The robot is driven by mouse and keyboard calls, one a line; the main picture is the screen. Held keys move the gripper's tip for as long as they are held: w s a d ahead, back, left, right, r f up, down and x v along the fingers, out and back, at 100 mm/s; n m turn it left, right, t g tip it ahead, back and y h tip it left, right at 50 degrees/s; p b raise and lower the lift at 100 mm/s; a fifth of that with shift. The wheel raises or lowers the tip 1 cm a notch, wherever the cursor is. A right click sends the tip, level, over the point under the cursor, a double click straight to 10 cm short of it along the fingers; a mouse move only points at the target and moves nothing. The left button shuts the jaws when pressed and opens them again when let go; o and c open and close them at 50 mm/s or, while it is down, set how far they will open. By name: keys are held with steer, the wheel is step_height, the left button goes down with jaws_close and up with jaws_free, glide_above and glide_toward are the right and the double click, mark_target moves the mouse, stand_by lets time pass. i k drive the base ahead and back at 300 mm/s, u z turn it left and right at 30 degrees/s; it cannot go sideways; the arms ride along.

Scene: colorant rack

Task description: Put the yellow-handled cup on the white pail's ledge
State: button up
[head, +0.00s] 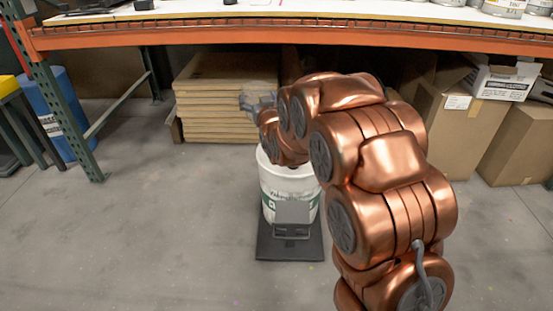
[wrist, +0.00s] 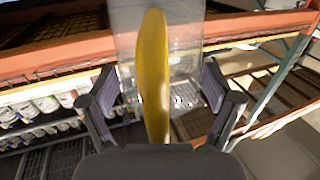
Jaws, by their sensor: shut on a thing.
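The yellow handle (wrist: 153,75) of the cup stands upright between the fingers of my gripper (wrist: 160,95) in the wrist view. My gripper is shut on this handle. The cup's clear body (wrist: 187,50) shows behind the handle. In the head view my gripper (head: 258,103) is small and partly hidden by my arm, above and a little left of the white pail (head: 272,190). I cannot make out the cup there. The pail stands upright and open at the top. My arm covers part of its rim, and I cannot make out a separate ledge.
The pail stands on a dark flat base (head: 290,250) with a grey panel (head: 292,214) in front. An orange shelf beam (head: 290,34) runs above and behind. Stacked boards (head: 215,95), cardboard boxes (head: 445,125) and a blue barrel (head: 62,115) stand behind. The floor at left is clear.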

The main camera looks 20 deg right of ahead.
mark_target(295, 213)
steer(key=k, duration=0.45)
steer(key=u, duration=2.2)
steer(key=i, duration=1.15)
steer(key=z, duration=2.65)
